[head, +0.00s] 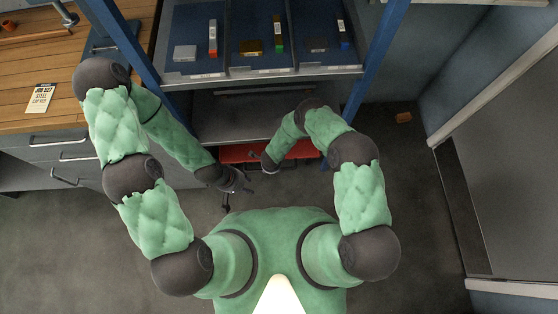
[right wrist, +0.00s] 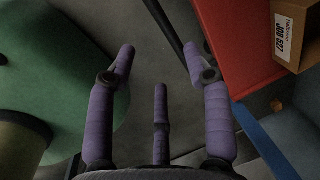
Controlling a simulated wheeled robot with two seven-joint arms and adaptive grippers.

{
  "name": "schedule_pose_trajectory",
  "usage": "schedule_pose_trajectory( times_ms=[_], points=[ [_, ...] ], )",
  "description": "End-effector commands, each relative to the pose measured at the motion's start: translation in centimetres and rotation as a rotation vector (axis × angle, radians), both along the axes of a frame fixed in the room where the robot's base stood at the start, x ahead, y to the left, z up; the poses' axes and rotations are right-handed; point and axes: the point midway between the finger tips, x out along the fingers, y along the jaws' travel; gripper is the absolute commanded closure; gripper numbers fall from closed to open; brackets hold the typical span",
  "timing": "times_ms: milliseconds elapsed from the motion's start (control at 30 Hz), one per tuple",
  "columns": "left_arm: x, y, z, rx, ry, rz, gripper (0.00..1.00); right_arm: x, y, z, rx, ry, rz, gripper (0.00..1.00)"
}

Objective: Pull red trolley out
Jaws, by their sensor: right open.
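The red trolley (head: 303,150) is mostly hidden under the shelf unit and behind my right forearm in the head view. Its red side (right wrist: 235,45) fills the upper right of the right wrist view, with a cardboard box (right wrist: 297,35) at it. A dark bar (right wrist: 166,25) runs between the tips of my right gripper (right wrist: 160,52), seemingly the trolley's handle. The right gripper is open, its purple fingers apart and not closed on anything. My left gripper (head: 238,188) is left of and nearer than the trolley in the head view; its fingers are too small to read.
A blue-framed shelf unit (head: 265,75) with trays of small parts stands above the trolley. A wooden workbench (head: 50,75) with drawers is at the left. A small brown block (head: 403,117) lies on the floor at the right, where the floor is mostly open.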

Motion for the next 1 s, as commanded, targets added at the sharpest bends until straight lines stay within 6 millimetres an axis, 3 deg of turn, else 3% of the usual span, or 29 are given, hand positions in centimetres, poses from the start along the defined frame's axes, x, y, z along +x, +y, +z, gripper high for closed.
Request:
schedule_pose_trajectory(
  times_ms=[167, 600, 800, 1000],
  points=[
    [0.0, 0.0, -0.8, 0.000, 0.000, 0.001, 0.60, 0.3, 0.1, -1.6, 0.000, 0.000, -0.008, 0.49],
    [0.0, 0.0, -4.7, 0.000, 0.000, 0.001, 0.60, 1.7, 0.0, -8.9, 0.001, 0.000, -0.007, 0.49],
    [0.0, 0.0, -5.5, 0.000, 0.000, 0.000, 0.60, 2.0, 0.1, -10.4, 0.000, 0.000, -0.004, 0.49],
    [0.0, 0.0, -5.5, 0.000, 0.000, 0.000, 0.60, 2.2, 0.0, -10.6, 0.000, -0.001, -0.004, 0.49]
  ],
)
